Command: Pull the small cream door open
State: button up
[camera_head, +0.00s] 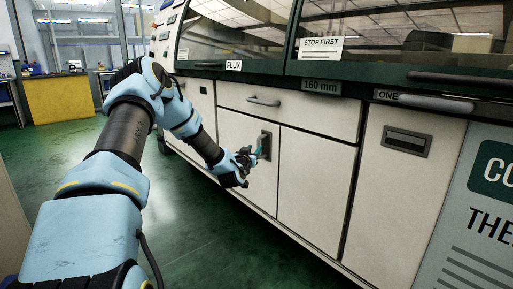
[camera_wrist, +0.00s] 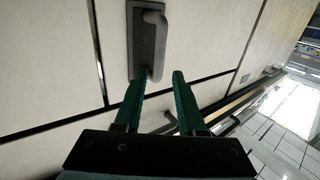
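The small cream door (camera_head: 236,128) is a flat panel under a drawer in the machine's front, and looks shut. Its dark handle (camera_head: 266,144) is near the door's right edge. In the wrist view the handle (camera_wrist: 144,40) is a dark plate with a raised grip bar. My gripper (camera_head: 256,153) is at the handle in the head view. In the wrist view my gripper's (camera_wrist: 160,74) two green fingers are apart, with the end of the grip bar between or just beyond the tips, closer to the left finger. I cannot tell whether they touch.
A cream drawer (camera_head: 290,108) with a bar handle sits above. Another cream panel (camera_head: 318,178) is to the right, then a panel with a recessed pull (camera_head: 407,141). A yellow cabinet (camera_head: 60,98) stands far left. The green floor (camera_head: 195,220) in front is clear.

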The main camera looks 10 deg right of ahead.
aim_at(258, 145)
jog(key=x, duration=0.6)
jog(key=shift+d+b, duration=0.15)
jog(key=shift+b, duration=0.25)
grip_shut()
dwell(1.0)
